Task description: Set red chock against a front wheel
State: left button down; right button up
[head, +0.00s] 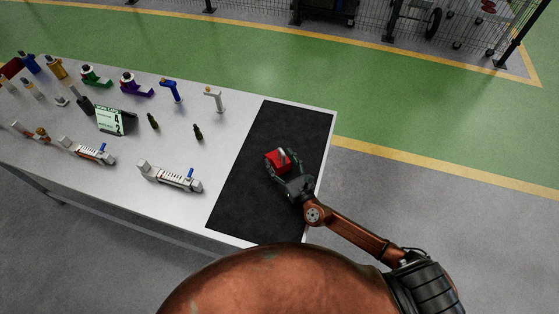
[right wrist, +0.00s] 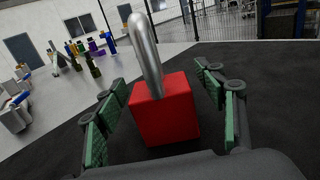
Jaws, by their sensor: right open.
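The red chock (head: 282,157) sits on the black mat (head: 255,205) at the right end of the table. In the right wrist view the chock (right wrist: 165,112) is a red block with a grey metal loop handle standing up from it. My right gripper (head: 281,168) is open at the chock, and in the right wrist view its green-padded fingers (right wrist: 166,105) stand on either side of the block, with gaps showing. The lower part of the chock is partly hidden by the gripper's own body. My left gripper is not in view. No front wheel can be made out for certain.
The white table (head: 190,115) holds several coloured tools, a green and white sign (head: 110,120) and small dark bottles to the left of the mat. A wire fence (head: 400,22) with wheeled carts stands beyond the green floor. The mat around the chock is clear.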

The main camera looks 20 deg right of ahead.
jog(key=shift+c, duration=0.5)
jog(key=shift+r, duration=0.1)
grip_shut()
dwell(0.3)
